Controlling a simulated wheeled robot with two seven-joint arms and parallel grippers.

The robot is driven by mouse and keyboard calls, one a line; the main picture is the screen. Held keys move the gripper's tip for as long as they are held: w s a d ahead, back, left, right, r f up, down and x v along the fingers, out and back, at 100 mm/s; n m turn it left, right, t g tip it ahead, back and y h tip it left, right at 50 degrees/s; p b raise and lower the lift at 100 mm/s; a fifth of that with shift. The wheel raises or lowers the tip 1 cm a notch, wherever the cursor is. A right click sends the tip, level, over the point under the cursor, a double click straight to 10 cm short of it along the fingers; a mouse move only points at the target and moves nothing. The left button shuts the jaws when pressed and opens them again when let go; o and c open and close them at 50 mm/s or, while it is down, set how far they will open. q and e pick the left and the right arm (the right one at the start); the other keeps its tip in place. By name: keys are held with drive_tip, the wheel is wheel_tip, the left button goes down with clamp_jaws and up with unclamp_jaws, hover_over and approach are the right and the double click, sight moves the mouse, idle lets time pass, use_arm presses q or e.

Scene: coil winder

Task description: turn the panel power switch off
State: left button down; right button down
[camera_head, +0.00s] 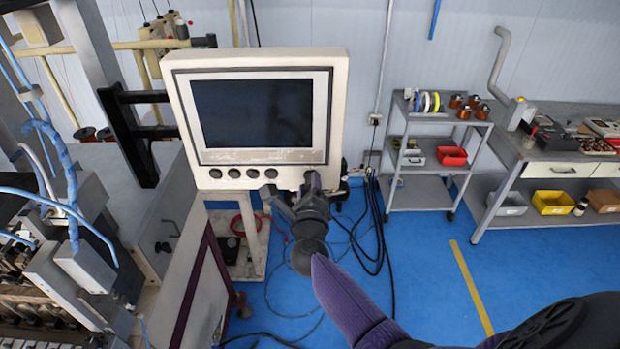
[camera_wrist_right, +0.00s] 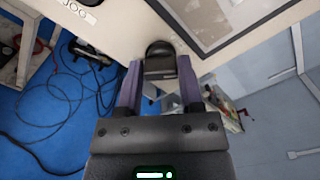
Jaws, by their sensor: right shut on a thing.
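The off-white control panel (camera_head: 330,120) stands at the centre of the head view, with a dark screen (camera_head: 252,113) and a row of dark round knobs (camera_head: 243,173) under it. My right gripper (camera_head: 289,194) is at the panel's lower right corner, reaching up from below right. In the right wrist view, its two purple-grey fingers (camera_wrist_right: 160,80) close on the sides of a black switch (camera_wrist_right: 160,60) on the panel face. In the head view the gripper mostly hides this switch, and its on or off position cannot be read. My left gripper is not in view.
The coil winding machine (camera_head: 70,270) fills the left side. Dark cables (camera_head: 375,235) lie on the blue floor below the panel. A grey shelf cart (camera_head: 425,170) and a workbench (camera_head: 545,150) stand at the right, with free floor in front of them.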

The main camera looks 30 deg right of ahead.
drive_tip(key=n+p, duration=0.1)
drive_tip(key=n, duration=0.2)
drive_tip(key=shift+n+p, duration=0.3)
drive_tip(key=shift+f+n+p, duration=0.15)
drive_tip(key=shift+n+p, duration=0.5)
drive_tip(key=shift+n, duration=1.25)
drive_tip(key=shift+c, duration=1.2)
unclamp_jaws()
drive_tip(key=v, duration=1)
drive_tip(key=shift+p, duration=0.35)
